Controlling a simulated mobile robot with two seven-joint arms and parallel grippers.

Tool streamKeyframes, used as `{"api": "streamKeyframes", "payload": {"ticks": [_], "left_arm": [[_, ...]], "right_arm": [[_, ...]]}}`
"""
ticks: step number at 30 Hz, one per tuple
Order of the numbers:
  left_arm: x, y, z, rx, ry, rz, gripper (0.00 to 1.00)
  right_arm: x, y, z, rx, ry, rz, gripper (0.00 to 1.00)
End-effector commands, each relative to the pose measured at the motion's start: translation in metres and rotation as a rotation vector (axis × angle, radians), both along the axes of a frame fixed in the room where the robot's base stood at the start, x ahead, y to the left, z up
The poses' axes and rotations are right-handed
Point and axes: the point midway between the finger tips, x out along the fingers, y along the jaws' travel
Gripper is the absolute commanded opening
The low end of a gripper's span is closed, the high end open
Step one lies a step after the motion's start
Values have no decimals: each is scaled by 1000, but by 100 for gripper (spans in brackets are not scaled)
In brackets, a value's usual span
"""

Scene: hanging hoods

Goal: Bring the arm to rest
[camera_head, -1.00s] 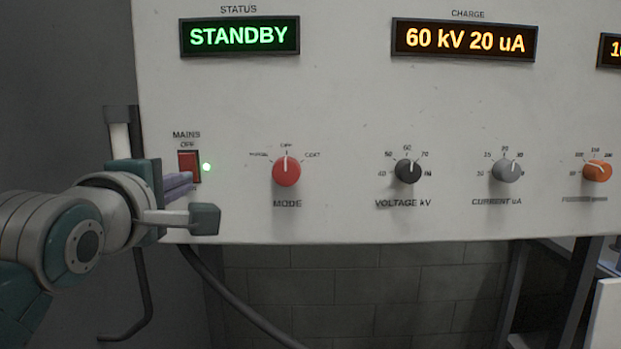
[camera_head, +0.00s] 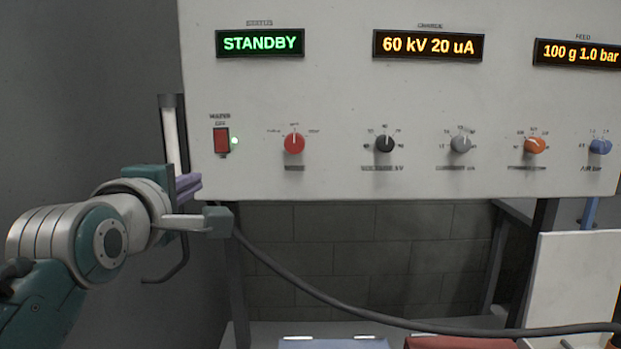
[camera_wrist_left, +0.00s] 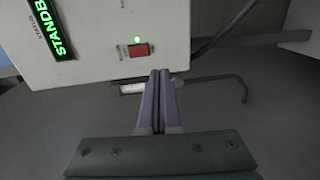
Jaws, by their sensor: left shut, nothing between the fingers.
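My left arm comes in from the left in the head view. Its left gripper (camera_head: 192,186) has purple fingers, shut with nothing between them. It is below and left of the red mains switch (camera_head: 222,140) on the white control panel (camera_head: 340,105), apart from the switch. In the left wrist view the shut fingers (camera_wrist_left: 161,85) point toward the panel's lower edge, and the red switch (camera_wrist_left: 139,50) with its lit green lamp (camera_wrist_left: 137,40) lies just beyond the tips. The status display (camera_head: 260,43) reads STANDBY. My right gripper is not in view.
The panel carries a red mode knob (camera_head: 294,143) and several other knobs. A dark cable (camera_head: 330,308) loops below it. A white board (camera_head: 575,280) stands at lower right. Blue and red items (camera_head: 460,342) show at the bottom edge.

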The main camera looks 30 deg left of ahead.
Motion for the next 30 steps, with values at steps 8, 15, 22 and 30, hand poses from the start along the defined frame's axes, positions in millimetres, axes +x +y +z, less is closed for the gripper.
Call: {"api": "streamKeyframes", "payload": {"ticks": [8, 15, 22, 30], "left_arm": [[0, 0, 0, 0, 0, 0, 0], [-13, -18, -23, 154, 197, -94, 0], [-107, -105, -113, 751, 862, -667, 0], [-266, -176, -162, 1252, 1190, -1530, 0]], "right_arm": [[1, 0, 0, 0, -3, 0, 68], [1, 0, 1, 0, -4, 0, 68], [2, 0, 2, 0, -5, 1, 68], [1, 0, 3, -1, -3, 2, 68]]}}
